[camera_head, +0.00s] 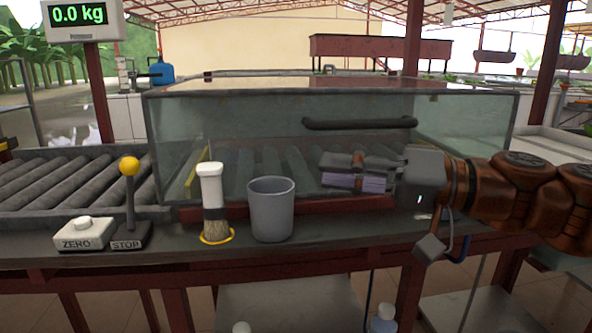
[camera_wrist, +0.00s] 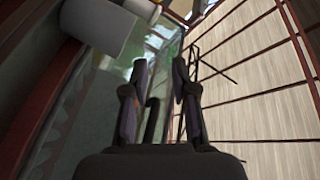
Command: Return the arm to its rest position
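My arm reaches in from the right in the head view. My gripper (camera_head: 323,170) points left, in front of the clear-walled enclosure and above the bench's front ledge. Its dark fingers with purplish pads lie right of the grey cup and clear of it. In the wrist view the two fingers (camera_wrist: 160,65) stand apart with a gap between them. Nothing is held between them.
The clear-walled enclosure (camera_head: 230,120) with a black handle (camera_head: 360,123) stands behind my gripper. On the ledge stand a grey cup (camera_head: 271,212), a white-handled brush (camera_head: 210,190), a ZERO button box (camera_head: 84,233) and a yellow-knobbed STOP lever (camera_head: 130,190). Rollers (camera_head: 65,190) lie left.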

